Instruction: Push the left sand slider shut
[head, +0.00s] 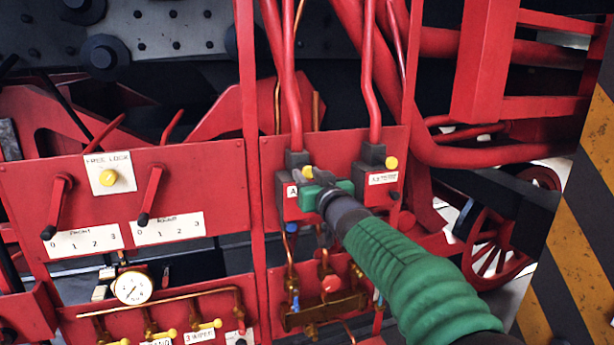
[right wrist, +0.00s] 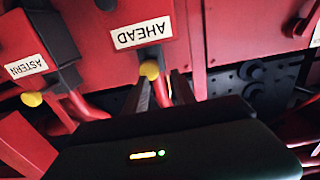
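The left sand slider is a dark block with a yellow knob (head: 307,171) and a white label, mostly covered by my right gripper in the head view. In the right wrist view its label reads AHEAD (right wrist: 141,33), upside down, and its yellow knob (right wrist: 149,69) shows at the fingertips. My right gripper (head: 314,178) is at this slider; in the wrist view its two dark fingers (right wrist: 164,78) stand apart with red showing between them. I cannot tell whether they touch the knob. My left gripper is not in view.
The right slider (head: 372,165) stands beside it with a yellow knob; its label reads ASTERN (right wrist: 26,66). Red pipes (head: 370,80) rise from both blocks. A red lever panel (head: 190,185) is on the left, copper pipes and a gauge (head: 133,288) below.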

